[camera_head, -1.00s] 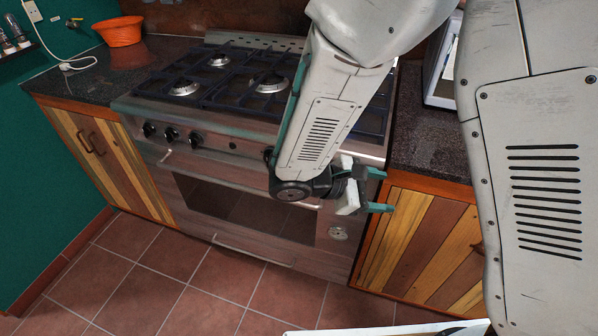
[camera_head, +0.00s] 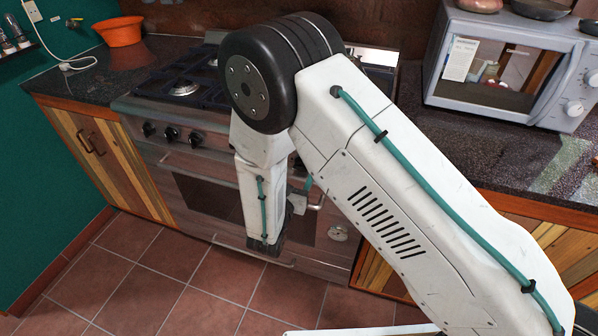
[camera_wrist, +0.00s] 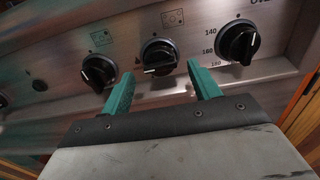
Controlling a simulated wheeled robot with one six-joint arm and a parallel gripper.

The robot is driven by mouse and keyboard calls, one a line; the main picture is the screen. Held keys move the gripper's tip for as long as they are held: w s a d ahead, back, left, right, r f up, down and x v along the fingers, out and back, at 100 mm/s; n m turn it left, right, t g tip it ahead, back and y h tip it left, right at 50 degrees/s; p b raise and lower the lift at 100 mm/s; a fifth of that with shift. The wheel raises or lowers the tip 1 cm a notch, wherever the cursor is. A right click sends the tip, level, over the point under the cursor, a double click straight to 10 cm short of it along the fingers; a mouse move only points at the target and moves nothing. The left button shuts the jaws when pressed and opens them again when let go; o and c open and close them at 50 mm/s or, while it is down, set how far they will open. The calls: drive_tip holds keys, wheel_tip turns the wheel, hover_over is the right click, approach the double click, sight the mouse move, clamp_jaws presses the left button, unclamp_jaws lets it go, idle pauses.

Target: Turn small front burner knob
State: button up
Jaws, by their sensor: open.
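In the wrist view my gripper (camera_wrist: 160,68) is open, with its two teal fingers pointing at the stove's control panel. A black knob (camera_wrist: 158,55) is centred ahead of the gap between the fingertips; I cannot tell whether they touch it. Another black knob (camera_wrist: 98,72) is just left of the left finger. A third knob (camera_wrist: 238,42), with numbers beside it, is right of the right finger. Small burner symbols above the first two knobs are too blurred to read. In the head view my arm hides the gripper's surroundings; several knobs (camera_head: 170,133) show at the panel's left.
The stove (camera_head: 215,190) stands between wood-fronted cabinets, its oven door closed. A microwave (camera_head: 500,70) sits on the right counter (camera_head: 480,160). An orange bowl (camera_head: 120,32) is on the left counter. The tiled floor (camera_head: 130,270) in front is clear.

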sight(301, 167)
drive_tip(key=x, duration=0.2)
drive_tip(key=shift+w+d, duration=0.15)
drive_tip(key=shift+w, duration=0.1)
drive_tip(key=c, duration=1)
drive_tip(key=shift+o, duration=0.2)
